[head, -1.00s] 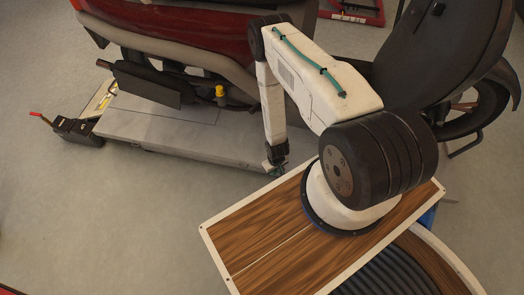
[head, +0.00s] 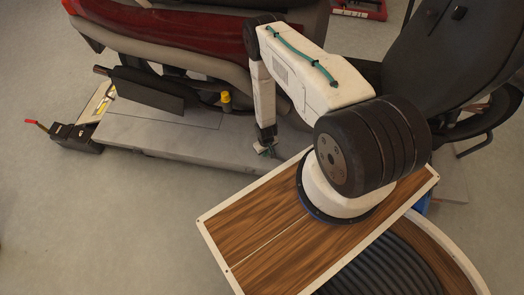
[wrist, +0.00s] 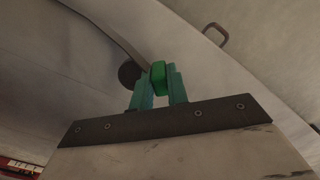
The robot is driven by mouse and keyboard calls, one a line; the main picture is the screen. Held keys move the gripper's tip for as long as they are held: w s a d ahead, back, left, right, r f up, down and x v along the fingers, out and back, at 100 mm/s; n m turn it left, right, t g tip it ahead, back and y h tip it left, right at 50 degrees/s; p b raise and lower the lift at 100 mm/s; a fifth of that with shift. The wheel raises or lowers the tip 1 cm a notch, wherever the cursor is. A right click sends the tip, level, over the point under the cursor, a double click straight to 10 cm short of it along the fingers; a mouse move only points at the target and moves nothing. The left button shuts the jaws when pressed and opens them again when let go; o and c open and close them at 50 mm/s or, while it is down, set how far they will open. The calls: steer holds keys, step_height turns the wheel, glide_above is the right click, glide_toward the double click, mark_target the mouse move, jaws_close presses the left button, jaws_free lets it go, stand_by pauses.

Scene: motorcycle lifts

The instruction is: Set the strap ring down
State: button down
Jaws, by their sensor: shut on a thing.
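My gripper (wrist: 158,92) shows at the bottom middle of the wrist view, with teal fingers. In the head view my gripper (head: 266,151) hangs down over the near edge of the grey lift platform (head: 190,133). The held piece is too small to make out there, and I cannot tell whether it touches the platform.
A dark red motorcycle (head: 170,35) stands above the platform. A yellow-capped part (head: 226,98) and a black pad (head: 148,89) lie left of my gripper. A black foot with a red lever (head: 75,136) is at the platform's left end. Open floor (head: 90,220) lies in front.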

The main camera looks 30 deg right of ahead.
steer(key=shift+w+f, duration=0.25)
steer(key=shift+f, duration=0.65)
steer(key=shift+w+f, duration=0.25)
steer(key=shift+f, duration=0.6)
steer(key=shift+f, duration=0.15)
steer(key=c, duration=1.4)
jaws_free()
steer(key=shift+o, duration=0.2)
step_height(320, 180, up, 12)
steer(key=shift+r, duration=0.15)
steer(key=shift+r, duration=0.1)
